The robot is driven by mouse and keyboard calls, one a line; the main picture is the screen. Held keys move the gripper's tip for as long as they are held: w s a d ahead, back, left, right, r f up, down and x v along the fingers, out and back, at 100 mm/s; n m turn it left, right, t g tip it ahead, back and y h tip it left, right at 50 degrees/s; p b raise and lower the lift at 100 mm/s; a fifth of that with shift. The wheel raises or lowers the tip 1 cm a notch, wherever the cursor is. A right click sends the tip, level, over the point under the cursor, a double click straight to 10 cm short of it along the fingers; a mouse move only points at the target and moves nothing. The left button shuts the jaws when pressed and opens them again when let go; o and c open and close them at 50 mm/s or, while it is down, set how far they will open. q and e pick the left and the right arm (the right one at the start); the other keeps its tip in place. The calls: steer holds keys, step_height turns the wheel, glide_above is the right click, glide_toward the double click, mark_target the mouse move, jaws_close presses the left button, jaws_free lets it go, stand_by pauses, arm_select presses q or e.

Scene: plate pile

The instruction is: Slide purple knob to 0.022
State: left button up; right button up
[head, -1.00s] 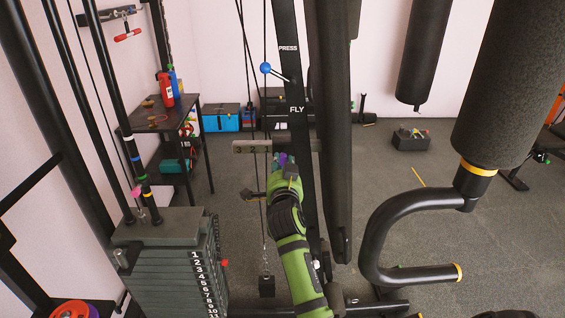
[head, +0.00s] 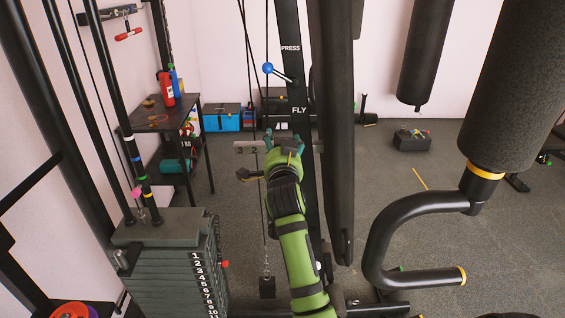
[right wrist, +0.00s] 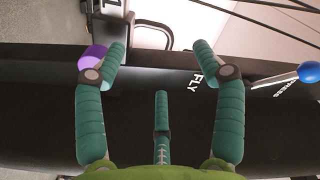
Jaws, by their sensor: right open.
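The purple knob (right wrist: 94,57) shows in the right wrist view at the upper left, partly hidden behind a teal finger of my right gripper. I cannot tell whether that finger touches it. In the head view the knob is hidden by the gripper. My right gripper (head: 284,143) is at the black upright post (head: 293,60) below the FLY label. In the right wrist view the gripper (right wrist: 161,60) is open, its teal fingers spread with nothing between them. The knob lies beside the left finger, not between the fingers. My left gripper is not in view.
A blue ball-ended lever (head: 267,68) sticks out near the PRESS and FLY labels. A numbered weight stack (head: 165,255) stands at left. A black padded arm (head: 335,130) hangs close on the right.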

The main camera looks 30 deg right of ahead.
steer(key=r, duration=0.2)
steer(key=s+r, duration=0.1)
steer(key=shift+d+r, duration=0.1)
steer(key=shift+r, duration=0.3)
steer(key=shift+s, duration=0.1)
